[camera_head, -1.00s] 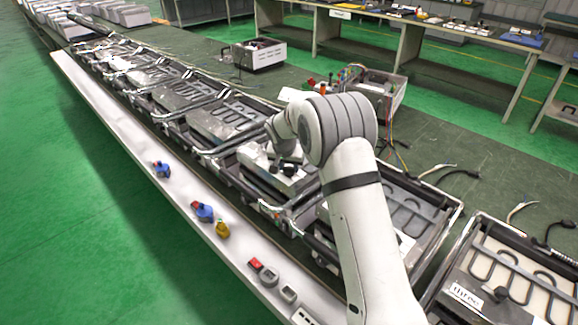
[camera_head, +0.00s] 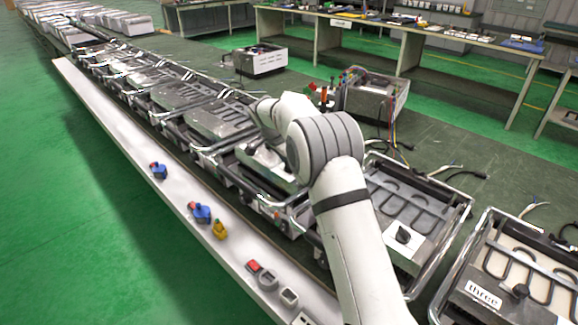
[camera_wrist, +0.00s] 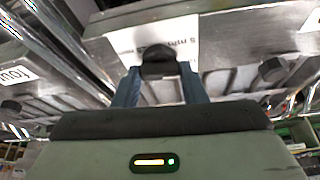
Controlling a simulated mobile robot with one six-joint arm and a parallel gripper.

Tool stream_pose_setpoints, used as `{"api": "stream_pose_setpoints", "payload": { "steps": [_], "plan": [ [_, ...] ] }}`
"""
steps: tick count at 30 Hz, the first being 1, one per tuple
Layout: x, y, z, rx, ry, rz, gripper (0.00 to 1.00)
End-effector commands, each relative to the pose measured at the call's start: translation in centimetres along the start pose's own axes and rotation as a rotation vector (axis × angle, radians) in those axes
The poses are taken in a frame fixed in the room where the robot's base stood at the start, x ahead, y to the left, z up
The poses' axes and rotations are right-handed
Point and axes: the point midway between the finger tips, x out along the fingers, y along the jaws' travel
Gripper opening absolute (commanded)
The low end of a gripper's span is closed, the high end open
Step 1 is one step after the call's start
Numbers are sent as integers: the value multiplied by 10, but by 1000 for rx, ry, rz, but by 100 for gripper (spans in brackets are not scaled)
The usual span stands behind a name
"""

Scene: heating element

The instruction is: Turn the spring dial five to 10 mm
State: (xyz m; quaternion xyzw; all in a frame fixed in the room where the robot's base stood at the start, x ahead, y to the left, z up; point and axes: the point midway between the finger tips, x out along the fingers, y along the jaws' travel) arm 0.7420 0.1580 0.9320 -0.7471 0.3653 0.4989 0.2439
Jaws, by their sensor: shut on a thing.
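In the wrist view, a black dial knob (camera_wrist: 158,62) sits between the two blue-grey fingers of my gripper (camera_wrist: 158,84), which is shut on it. My arm hides the fingers there. The knob's exact angle cannot be told.
Another black knob (camera_wrist: 272,70) is to the right in the wrist view. A unit labelled "three" (camera_head: 483,294) stands at the right. Metal frame bars surround the units.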

Motion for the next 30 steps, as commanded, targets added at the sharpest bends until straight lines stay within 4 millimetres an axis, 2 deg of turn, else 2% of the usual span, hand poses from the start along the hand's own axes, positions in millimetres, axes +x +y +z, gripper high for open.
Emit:
{"api": "stream_pose_setpoints", "payload": {
  "steps": [6, 15, 30],
  "plan": [
    [0, -2, 0, 162, -1, 67, 15],
    [-1, -2, -1, 311, 0, 128, 15],
    [0, -3, -1, 368, -1, 151, 15]
  ]
}}
